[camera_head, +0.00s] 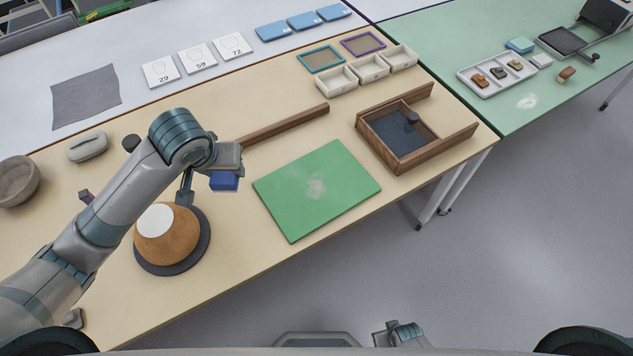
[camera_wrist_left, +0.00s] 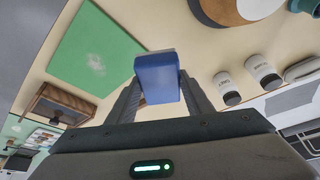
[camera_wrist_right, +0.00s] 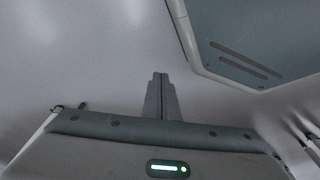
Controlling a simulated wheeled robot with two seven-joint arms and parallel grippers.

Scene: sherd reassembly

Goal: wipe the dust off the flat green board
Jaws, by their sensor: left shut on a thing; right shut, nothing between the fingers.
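The flat green board (camera_head: 340,199) lies on the wooden table, with a pale dust patch (camera_head: 316,188) near its middle. The board also shows in the left wrist view (camera_wrist_left: 75,45), with the patch on it. My left gripper (camera_head: 222,172) is shut on a blue block (camera_head: 224,182), which may be a sponge or eraser; it is held above the table, left of the board and apart from it. The blue block fills the space between the fingers in the left wrist view (camera_wrist_left: 158,80). My right gripper (camera_wrist_right: 158,78) is shut and empty, away from the table over the grey floor.
A round brown pot (camera_head: 168,243) with a white top sits on a dark disc below my left gripper. A wooden bar (camera_head: 285,124) lies behind the board. An open wooden tray (camera_head: 440,147) stands right of it. White bins (camera_head: 370,69) are further back.

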